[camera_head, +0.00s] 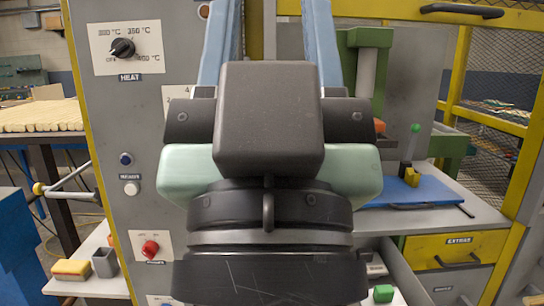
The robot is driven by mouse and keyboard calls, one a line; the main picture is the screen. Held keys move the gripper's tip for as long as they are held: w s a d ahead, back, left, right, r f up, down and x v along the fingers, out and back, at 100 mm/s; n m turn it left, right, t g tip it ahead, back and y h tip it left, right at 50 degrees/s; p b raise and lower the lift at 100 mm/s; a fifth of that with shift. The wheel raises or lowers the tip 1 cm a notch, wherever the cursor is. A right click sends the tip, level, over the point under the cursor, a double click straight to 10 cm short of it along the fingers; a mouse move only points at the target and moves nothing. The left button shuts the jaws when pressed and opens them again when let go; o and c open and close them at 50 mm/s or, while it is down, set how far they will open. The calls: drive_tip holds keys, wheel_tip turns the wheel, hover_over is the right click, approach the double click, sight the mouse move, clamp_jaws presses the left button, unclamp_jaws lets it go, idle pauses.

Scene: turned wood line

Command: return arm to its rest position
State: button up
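My dark arm (268,120) fills the middle of the view, with a black block on top, pale green side parts and black and grey rings below. It stands upright in front of the grey machine panel (130,130) and hides much of the bench behind it. I see no fingertips of my gripper, so whether it holds anything is not shown.
The panel carries a heat knob (122,48) and a red knob (150,248). At lower left are a yellow sponge (72,268) and a grey cup (104,262). On the right are a blue board (430,190), a yellow drawer (455,252) and a yellow-framed mesh guard (500,125).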

wheel_tip(320, 180, up, 17)
drive_tip(key=p, duration=1.4)
drive_tip(key=shift+p, duration=0.3)
drive_tip(key=shift+w+d+f, duration=0.1)
drive_tip(key=shift+f, duration=0.05)
